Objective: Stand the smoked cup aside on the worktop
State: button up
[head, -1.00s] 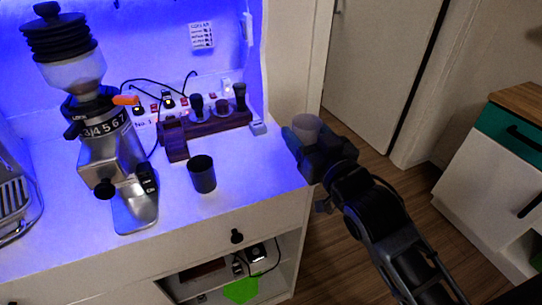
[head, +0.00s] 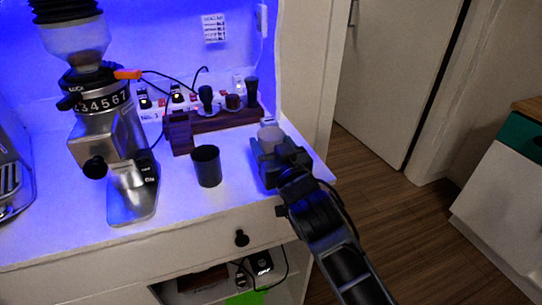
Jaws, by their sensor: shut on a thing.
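My gripper (head: 268,150) is shut on a greyish cup (head: 270,134), which looks like the smoked cup. The cup is upright, and its upper part shows above the fingers. My gripper hides its lower part, so I cannot tell whether its base touches the worktop. Cup and gripper are over the right end of the white worktop (head: 60,226), right of a dark cup (head: 207,167) that stands upright and apart from them.
A grinder (head: 110,130) stands left of the dark cup, with a metal machine (head: 12,160) at the far left edge. A wooden tamper stand (head: 182,134) is behind the cups. Worktop between the dark cup and my gripper is clear.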

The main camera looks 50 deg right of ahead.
jog(key=shift+f, duration=0.55)
jog(key=shift+f, duration=0.1)
jog(key=o, duration=1.1)
jog(key=shift+c, duration=0.2)
jog(key=shift+r, duration=0.25)
jog(key=b+v, duration=0.2)
jog(key=v, duration=1)
jog(key=shift+b, duration=0.35)
